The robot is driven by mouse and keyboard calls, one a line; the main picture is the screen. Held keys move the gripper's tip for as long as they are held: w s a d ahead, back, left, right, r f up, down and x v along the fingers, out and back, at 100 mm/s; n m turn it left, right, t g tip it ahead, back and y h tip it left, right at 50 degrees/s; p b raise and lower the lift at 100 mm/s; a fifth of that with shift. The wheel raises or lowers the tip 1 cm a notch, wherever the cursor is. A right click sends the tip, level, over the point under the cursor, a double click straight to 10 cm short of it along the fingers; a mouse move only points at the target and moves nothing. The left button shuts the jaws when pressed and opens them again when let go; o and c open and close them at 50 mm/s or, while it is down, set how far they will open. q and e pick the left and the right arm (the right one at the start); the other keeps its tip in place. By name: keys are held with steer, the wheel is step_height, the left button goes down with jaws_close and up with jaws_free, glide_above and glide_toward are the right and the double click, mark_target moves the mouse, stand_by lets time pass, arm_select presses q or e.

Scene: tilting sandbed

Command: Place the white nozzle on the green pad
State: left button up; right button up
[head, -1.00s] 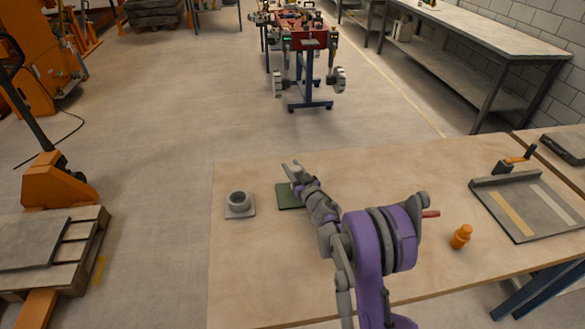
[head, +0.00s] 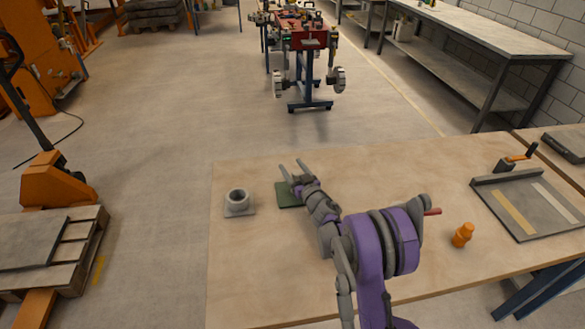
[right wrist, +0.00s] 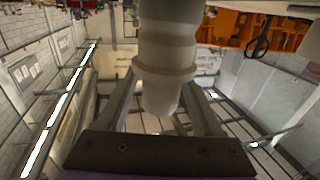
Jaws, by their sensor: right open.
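The green pad (head: 286,198) lies on the wooden table; my right gripper and forearm cover part of it. My right gripper (head: 291,167) is over the pad's far side with its fingers spread. In the right wrist view the white nozzle (right wrist: 165,68), a stepped tube with a collar, shows between the open fingers, its far end cut off by the top edge. I cannot make out the nozzle in the head view, so whether it rests on the pad is unclear. My left gripper is not in view.
A grey block with a round socket (head: 238,203) sits left of the pad. The near left of the table (head: 260,270) is clear.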

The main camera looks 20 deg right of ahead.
steer(key=shift+a+f, duration=0.1)
steer(key=shift+f, duration=0.05)
steer(key=shift+r+p, duration=0.2)
steer(key=shift+p, duration=0.1)
steer(key=shift+r+p, duration=0.45)
steer(key=s+a+r+m+g+h+b, duration=0.1)
steer(key=s+r+m+g+h, duration=0.15)
steer(key=s, duration=0.75)
steer(key=s+r+m+g+h+b, duration=0.1)
steer(key=s+r+g+h+b, duration=0.15)
steer(key=s, duration=0.75)
steer(key=s+a+f+n+g+y, duration=0.1)
steer(key=s+a, duration=0.3)
steer(key=s, duration=0.4)
steer(key=s+a+f+n+g+y, duration=0.1)
steer(key=s+a+f+g+y, duration=0.1)
steer(key=s+a+f+g, duration=0.2)
steer(key=s+a+f+n+g+y, duration=0.1)
steer(key=s+a+f+g, duration=0.2)
steer(key=s, duration=0.8)
steer(key=shift+s+a+f+y+p, duration=0.1)
steer(key=shift+s+a+y+p, duration=0.1)
steer(key=shift+a, duration=0.3)
steer(key=shift+s+a+y+p, duration=0.1)
steer(key=shift+s+a, duration=0.05)
steer(key=shift+a, duration=0.35)
